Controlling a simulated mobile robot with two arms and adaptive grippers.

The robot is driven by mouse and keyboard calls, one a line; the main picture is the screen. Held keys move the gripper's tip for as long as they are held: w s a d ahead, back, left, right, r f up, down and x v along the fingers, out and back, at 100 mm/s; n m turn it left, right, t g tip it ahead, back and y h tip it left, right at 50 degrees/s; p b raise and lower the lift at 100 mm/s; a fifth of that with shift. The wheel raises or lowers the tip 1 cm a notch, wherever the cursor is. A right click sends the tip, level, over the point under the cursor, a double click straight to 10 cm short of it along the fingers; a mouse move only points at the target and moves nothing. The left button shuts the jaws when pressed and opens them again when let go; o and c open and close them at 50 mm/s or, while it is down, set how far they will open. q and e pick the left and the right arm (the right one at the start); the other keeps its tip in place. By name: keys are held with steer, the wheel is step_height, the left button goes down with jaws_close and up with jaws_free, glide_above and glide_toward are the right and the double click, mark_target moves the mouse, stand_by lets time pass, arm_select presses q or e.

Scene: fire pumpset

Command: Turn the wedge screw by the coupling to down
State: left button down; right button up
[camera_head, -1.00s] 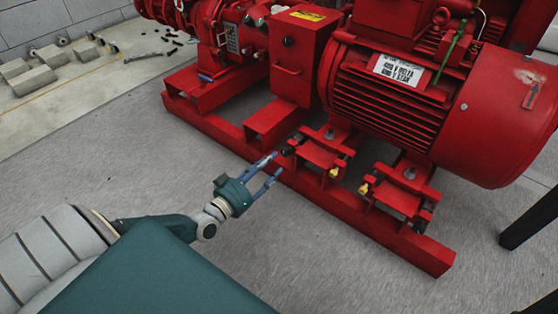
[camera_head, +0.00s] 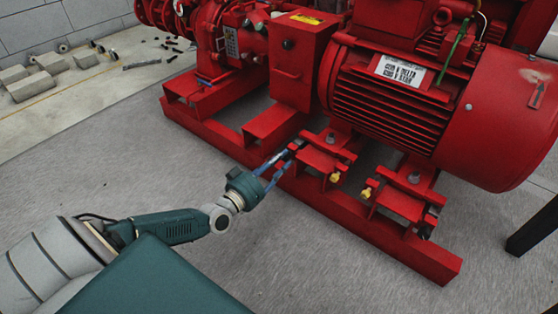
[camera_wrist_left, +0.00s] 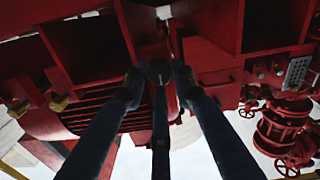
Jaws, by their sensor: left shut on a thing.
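In the left wrist view the dark fingers (camera_wrist_left: 158,85) come together on the dark screw head (camera_wrist_left: 158,72). The fingers hide much of the screw, and I cannot tell which way it is turned. My right gripper is in neither view.
The red motor (camera_head: 400,110) rises just behind the brackets. A second bracket (camera_head: 400,200) with a yellow-tipped bolt (camera_head: 366,192) stands to the right. The red base rail (camera_head: 370,225) runs below. The grey floor (camera_head: 280,260) in front is clear. Blocks (camera_head: 32,86) lie far left.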

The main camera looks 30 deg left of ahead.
arm_select(q)
steer(key=shift+w+a+r, duration=0.1)
steer(key=shift+a+r, duration=0.1)
steer(key=shift+a+r, duration=0.15)
stand_by(1.0)
steer(key=c, duration=1.5)
jaws_free()
steer(key=shift+o, duration=0.2)
steer(key=shift+f, duration=0.2)
